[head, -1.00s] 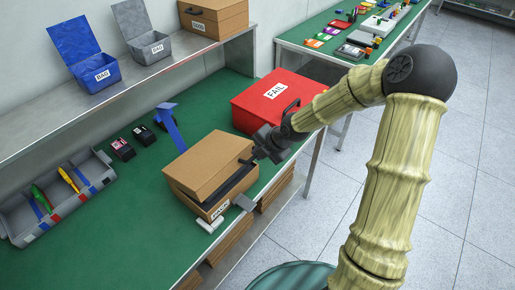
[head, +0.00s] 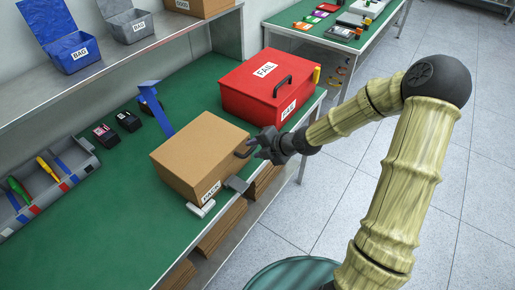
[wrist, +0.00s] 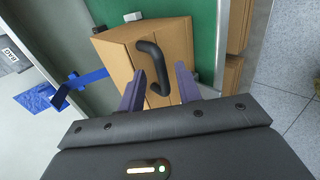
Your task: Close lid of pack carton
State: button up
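The pack carton (head: 184,165) is a brown box labelled PACK on the green bench, near its front edge. Its lid (head: 204,137) lies flat on top, and no gap shows in the head view. A black handle (wrist: 153,70) sticks out from the carton's side facing my gripper. My gripper (head: 258,150) is at that side, by the handle. In the wrist view its two fingers (wrist: 158,92) are apart, with the lower end of the handle between or just beyond them. I cannot tell whether they touch it.
A red FAIL box (head: 262,97) stands behind the carton. A blue strap-like piece (head: 157,110) stands at its back left. A grey tray with tools (head: 42,185) lies left. A grey bracket and white cylinder (head: 202,209) sit at the front edge. The bench between tray and carton is clear.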

jog(key=p+v, duration=0.7)
jog(key=v, duration=1)
jog(key=shift+s+r, duration=0.15)
dwell(0.3)
